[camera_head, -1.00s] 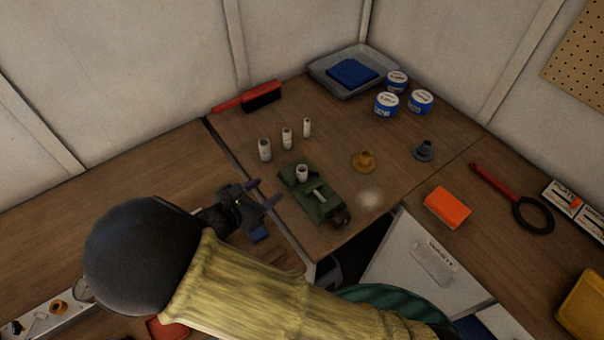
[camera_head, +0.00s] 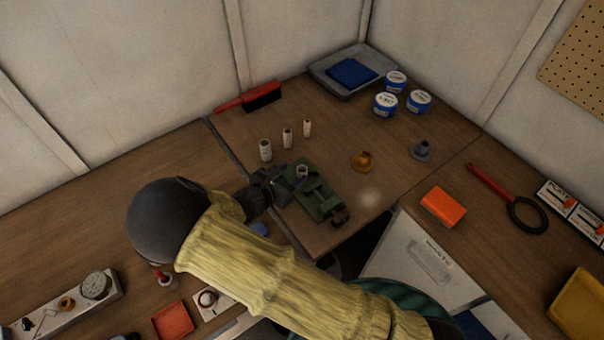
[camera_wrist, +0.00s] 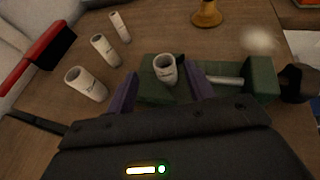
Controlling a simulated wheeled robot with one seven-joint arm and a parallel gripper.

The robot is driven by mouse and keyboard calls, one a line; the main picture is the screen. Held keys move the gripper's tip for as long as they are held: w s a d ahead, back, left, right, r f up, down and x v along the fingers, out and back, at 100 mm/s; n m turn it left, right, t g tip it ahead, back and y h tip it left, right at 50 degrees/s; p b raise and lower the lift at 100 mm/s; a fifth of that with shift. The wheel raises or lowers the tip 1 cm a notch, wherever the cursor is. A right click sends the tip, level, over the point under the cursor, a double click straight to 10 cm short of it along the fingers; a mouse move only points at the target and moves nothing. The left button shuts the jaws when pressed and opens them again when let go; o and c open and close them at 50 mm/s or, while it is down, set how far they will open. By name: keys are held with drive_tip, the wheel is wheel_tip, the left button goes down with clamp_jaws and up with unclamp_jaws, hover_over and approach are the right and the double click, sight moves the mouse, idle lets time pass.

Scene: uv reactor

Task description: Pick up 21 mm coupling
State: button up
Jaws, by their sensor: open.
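A white cylindrical coupling (camera_head: 302,171) stands upright on the green vise (camera_head: 322,202). In the wrist view this coupling (camera_wrist: 166,70) shows its open top. My gripper (camera_head: 292,180) is open beside it, and in the wrist view the purple fingers (camera_wrist: 162,88) stand to its left and right, with no visible grip. Three more white couplings stand in a row on the table: a wide one (camera_head: 265,150), a middle one (camera_head: 287,138) and a slim one (camera_head: 307,128). Their size markings are too small to read, so I cannot tell which is 21 mm.
A yellow-brown flanged part (camera_head: 362,161) and a grey one (camera_head: 421,151) stand right of the vise. A red brush (camera_head: 248,98) lies behind the couplings. A grey tray (camera_head: 318,68) and blue-white tubs (camera_head: 385,105) are at the back. An orange block (camera_head: 443,206) lies to the right.

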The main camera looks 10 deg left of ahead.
sight(302, 170)
drive_tip(key=shift+w+d+f+p, duration=0.15)
drive_tip(key=shift+w+d+p, duration=0.2)
drive_tip(key=shift+w+p, duration=0.1)
drive_tip(key=p+x, duration=0.1)
drive_tip(key=x, duration=0.3)
drive_tip(key=shift+d+f, duration=0.15)
drive_tip(key=shift+f, duration=0.05)
drive_tip(key=shift+s, duration=0.1)
drive_tip(key=c, duration=1)
wheel_tip(302, 170, up, 10)
drive_tip(key=shift+b, duration=0.9)
